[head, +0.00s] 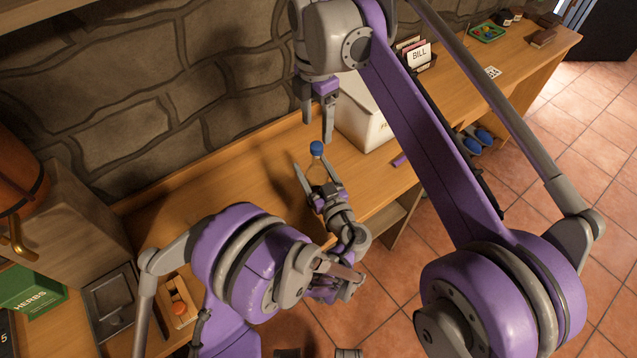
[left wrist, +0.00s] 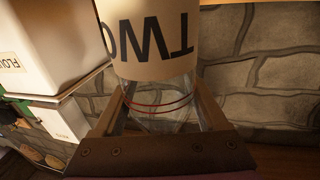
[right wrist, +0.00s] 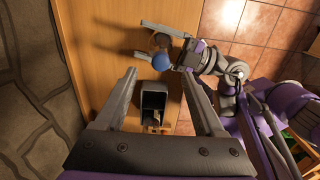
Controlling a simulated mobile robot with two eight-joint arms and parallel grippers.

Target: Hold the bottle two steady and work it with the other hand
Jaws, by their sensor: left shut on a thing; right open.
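Bottle two is clear glass with a cream label reading TWO (left wrist: 150,42), upside down in the left wrist view, and a blue cap (head: 317,148). The cap also shows in the right wrist view (right wrist: 190,62). My right gripper (head: 318,127) is open and empty, pointing down just above the cap in the head view.
A white box (head: 363,118) stands on the wooden bench (head: 205,220), right of the bottle. A dark open container (right wrist: 153,102) shows between my right fingers. A stone wall runs behind. A green HERBS box (head: 35,290) and dark tray (head: 110,300) are lower left.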

